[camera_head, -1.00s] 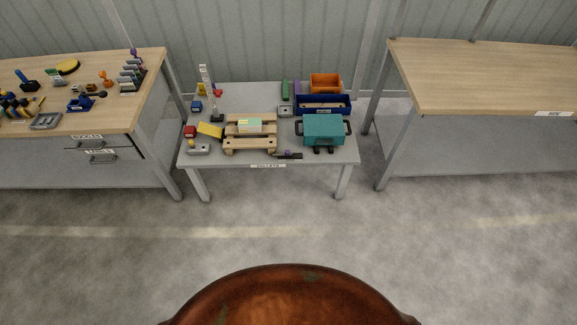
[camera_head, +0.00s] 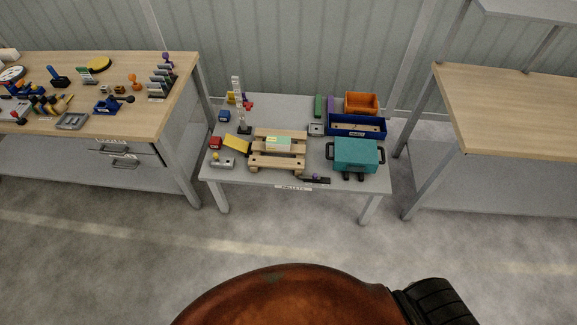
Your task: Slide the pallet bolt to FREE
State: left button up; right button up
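A wooden pallet (camera_head: 263,134) lies on the low grey table (camera_head: 285,105), with a small pale green and yellow block (camera_head: 278,143) on it. A small dark fitting with a purple knob (camera_head: 316,177) sits at the table's front edge, right of the pallet. It may be the pallet bolt, but its position and any FREE mark are too small to read. Neither of my grippers is in view.
A teal box with black handles (camera_head: 356,153), a blue bin (camera_head: 358,131) and an orange bin (camera_head: 361,102) fill the table's right side. A white post (camera_head: 238,105) stands at the back left. Wooden benches flank the table on the left (camera_head: 140,75) and right (camera_head: 500,105). Floor in front is clear.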

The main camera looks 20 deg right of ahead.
aim_at(315, 177)
jog(key=u, duration=0.05)
jog(key=i, duration=1.05)
jog(key=z, duration=0.45)
